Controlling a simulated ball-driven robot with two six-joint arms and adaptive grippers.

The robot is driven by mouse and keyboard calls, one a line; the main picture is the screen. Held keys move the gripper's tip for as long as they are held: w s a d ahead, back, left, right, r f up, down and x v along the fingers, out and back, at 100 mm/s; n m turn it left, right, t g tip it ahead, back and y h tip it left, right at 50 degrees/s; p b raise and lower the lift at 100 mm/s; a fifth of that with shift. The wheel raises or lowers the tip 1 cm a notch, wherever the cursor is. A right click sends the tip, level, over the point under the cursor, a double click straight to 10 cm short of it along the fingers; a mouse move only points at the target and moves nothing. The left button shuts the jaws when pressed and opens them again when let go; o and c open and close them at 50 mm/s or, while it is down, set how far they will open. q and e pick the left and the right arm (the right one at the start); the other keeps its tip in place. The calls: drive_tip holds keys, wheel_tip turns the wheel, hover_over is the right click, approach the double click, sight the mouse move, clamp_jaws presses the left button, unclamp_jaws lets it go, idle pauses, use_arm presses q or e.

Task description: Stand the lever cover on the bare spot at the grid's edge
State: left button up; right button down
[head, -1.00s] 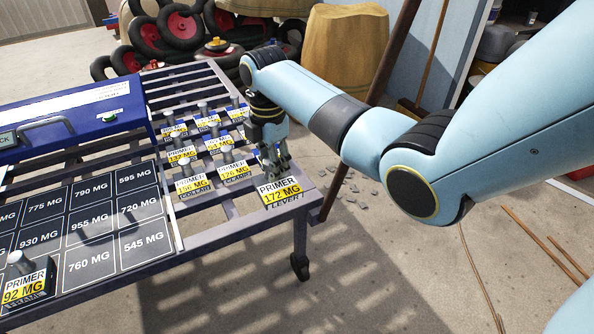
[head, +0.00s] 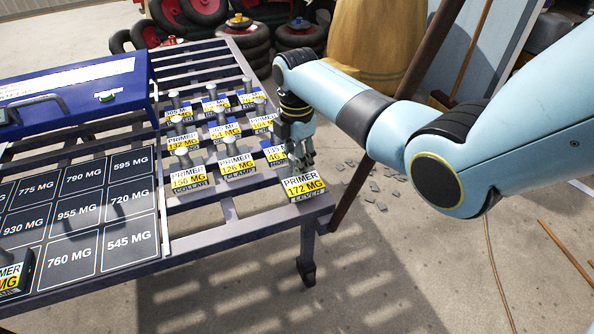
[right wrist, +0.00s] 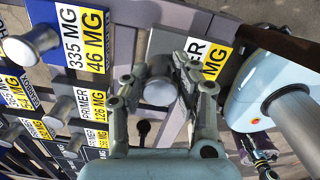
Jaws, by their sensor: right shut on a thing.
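The lever cover (head: 303,187), a grey block with a white and yellow label reading PRIMER 172 MG and LEVER, is at the near right corner of the metal grid (head: 250,228). My right gripper (head: 300,163) is above it, shut on its knob, with the fingers pointing down. In the right wrist view, the round knob (right wrist: 158,91) sits between the two fingers, and part of the cover's label (right wrist: 213,62) shows beside them. I cannot tell whether the cover's base touches the grid. The bare spot is not clearly visible; the cover and gripper may hide it. My left gripper is out of view.
Several knobbed, labelled covers stand close to the left, including the clamp cover (head: 237,167), the collar cover (head: 188,179) and one marked 46 MG (right wrist: 92,42). A black number board (head: 95,228) and a blue case (head: 80,92) lie farther left. Open floor lies right of the grid.

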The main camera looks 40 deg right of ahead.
wheel_tip(320, 180, down, 3)
drive_tip(key=shift+r+b, duration=0.2)
drive_tip(key=shift+b, duration=0.25)
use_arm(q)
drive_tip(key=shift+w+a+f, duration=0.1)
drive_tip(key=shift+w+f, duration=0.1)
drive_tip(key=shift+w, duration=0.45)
use_arm(e)
drive_tip(key=shift+r, duration=0.15)
drive_tip(key=c, duration=1.5)
unclamp_jaws()
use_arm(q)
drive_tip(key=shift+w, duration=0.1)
use_arm(e)
drive_tip(key=o, duration=0.5)
drive_tip(key=shift+c, duration=0.2)
drive_tip(key=shift+r, duration=0.1)
wheel_tip(320, 180, up, 12)
drive_tip(key=p, duration=0.6)
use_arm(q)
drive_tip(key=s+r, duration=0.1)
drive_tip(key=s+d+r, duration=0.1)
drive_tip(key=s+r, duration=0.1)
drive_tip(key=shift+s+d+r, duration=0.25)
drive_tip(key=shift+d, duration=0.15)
